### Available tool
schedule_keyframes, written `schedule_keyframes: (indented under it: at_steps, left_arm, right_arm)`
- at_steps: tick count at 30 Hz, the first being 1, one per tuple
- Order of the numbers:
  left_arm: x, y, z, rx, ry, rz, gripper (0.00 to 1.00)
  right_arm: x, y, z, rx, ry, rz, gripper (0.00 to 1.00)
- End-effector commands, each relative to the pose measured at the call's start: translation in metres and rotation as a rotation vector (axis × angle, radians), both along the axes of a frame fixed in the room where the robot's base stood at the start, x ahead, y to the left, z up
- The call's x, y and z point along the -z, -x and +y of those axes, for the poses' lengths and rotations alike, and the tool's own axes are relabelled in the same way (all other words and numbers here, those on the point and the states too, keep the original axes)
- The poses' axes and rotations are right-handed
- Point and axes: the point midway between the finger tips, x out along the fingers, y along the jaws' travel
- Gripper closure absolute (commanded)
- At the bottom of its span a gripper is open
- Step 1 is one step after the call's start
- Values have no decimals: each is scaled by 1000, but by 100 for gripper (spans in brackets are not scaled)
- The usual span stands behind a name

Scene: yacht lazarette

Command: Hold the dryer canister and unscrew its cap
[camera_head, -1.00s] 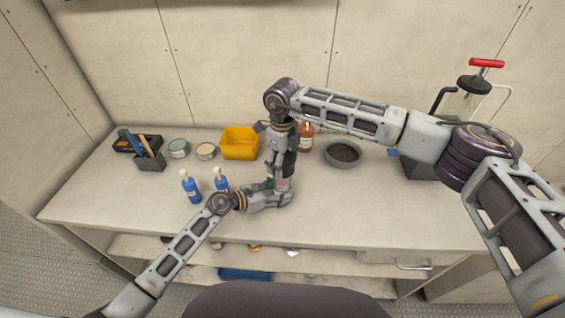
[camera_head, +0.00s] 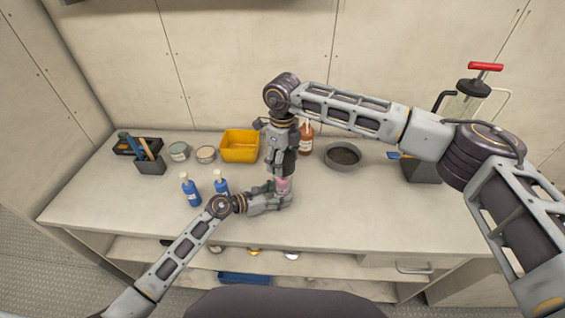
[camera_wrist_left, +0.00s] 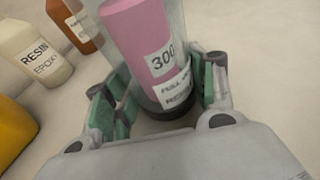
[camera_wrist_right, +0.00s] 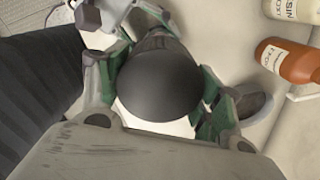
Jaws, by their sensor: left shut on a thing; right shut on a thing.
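The dryer canister (camera_head: 283,186) is a clear cylinder with pink contents, standing upright near the middle of the bench. In the left wrist view its pink body (camera_wrist_left: 140,35) carries a white label reading 300, and its dark base shows. My left gripper (camera_head: 281,192) is shut around its lower part, with green pads on both sides. My right gripper (camera_head: 283,174) points down from above, shut on the dark round cap (camera_wrist_right: 160,82). The cap sits between its green pads in the right wrist view. Whether the cap is still seated on the canister is hidden.
Two blue bottles (camera_head: 191,190) stand left of the canister. A yellow bin (camera_head: 240,155), amber bottle (camera_head: 307,140) and grey bowl (camera_head: 343,165) stand behind. A resin bottle (camera_wrist_left: 35,55) is close by. The bench front to the right (camera_head: 400,215) is clear.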

Motion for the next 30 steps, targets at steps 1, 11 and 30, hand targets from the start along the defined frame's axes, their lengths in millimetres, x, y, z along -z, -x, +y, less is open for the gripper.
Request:
schedule_keyframes:
  at_steps: [1, 11, 30]
  left_arm:
    - [4, 1, 1, 2, -5, 5, 87]
    - [4, 1, 1, 2, -5, 5, 87]
    - [2, 1, 0, 1, -3, 3, 19]
  right_arm:
    - [-3, 0, 0, 0, -1, 0, 67]
    - [-18, 0, 0, 0, -1, 0, 67]
    - [-22, 0, 0, 0, 0, 1, 67]
